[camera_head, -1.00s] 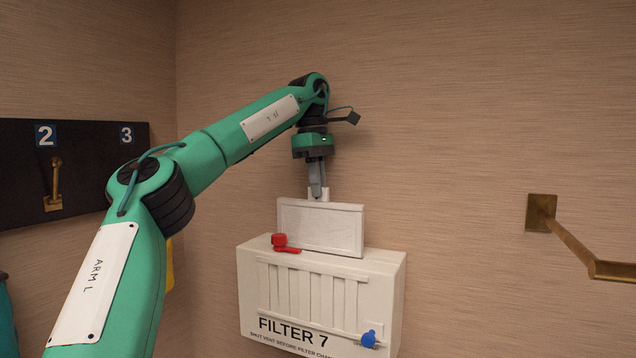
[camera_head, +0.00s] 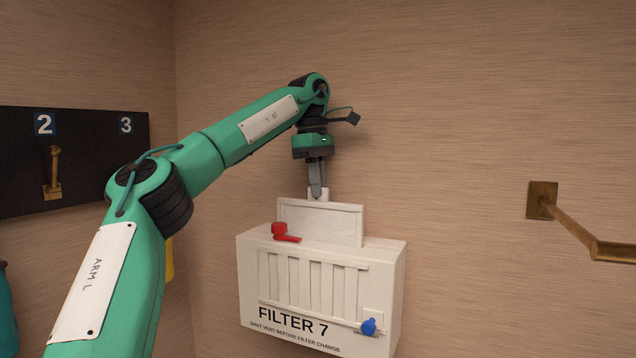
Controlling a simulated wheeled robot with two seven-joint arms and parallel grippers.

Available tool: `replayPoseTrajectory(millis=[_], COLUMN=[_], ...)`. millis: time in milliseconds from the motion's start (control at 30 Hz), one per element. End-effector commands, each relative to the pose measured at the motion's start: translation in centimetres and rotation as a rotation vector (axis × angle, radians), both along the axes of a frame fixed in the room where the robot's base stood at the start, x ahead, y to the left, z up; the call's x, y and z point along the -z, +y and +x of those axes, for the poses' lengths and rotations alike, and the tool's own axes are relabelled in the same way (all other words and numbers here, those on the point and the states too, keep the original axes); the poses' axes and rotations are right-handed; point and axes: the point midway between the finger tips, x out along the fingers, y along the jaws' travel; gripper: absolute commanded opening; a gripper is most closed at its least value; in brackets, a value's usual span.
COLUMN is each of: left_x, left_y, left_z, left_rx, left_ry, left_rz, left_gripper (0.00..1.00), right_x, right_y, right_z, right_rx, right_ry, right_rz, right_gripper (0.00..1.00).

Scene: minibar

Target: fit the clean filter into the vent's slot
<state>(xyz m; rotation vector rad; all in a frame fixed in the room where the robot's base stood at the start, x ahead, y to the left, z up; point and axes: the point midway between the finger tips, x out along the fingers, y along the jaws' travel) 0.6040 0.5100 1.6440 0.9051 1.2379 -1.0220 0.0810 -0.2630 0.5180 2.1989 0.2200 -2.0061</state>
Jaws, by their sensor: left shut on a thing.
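The clean filter (camera_head: 320,221), a flat white framed panel with a small tab on top, stands upright at the top of the white vent box (camera_head: 390,262) labelled FILTER 7. Its lower edge is hidden in the top of the box, so it sits partly in the slot; the slot itself is covered by it. My left gripper (camera_head: 317,190) points straight down above the box and is shut on the filter's top tab. My right gripper is not in view.
A red handle (camera_head: 285,233) lies on the box top, close in front of the filter's left part. A blue knob (camera_head: 369,326) is on the box front by the slats. A brass bar (camera_head: 570,228) juts from the wall at right. A dark hook board (camera_head: 85,160) hangs left.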

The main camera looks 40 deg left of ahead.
Motion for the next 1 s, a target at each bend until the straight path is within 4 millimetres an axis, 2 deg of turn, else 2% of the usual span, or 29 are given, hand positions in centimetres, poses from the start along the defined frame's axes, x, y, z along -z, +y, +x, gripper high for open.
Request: replayPoseTrajectory(millis=[1000], left_x=[2.6], left_y=[0.0], left_z=[0.0], left_rx=[0.001], left_ry=[0.000], left_rz=[0.000], left_gripper=[0.00], right_x=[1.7], right_y=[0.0], right_z=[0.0], right_rx=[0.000], right_ry=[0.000], right_rz=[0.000], right_gripper=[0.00])
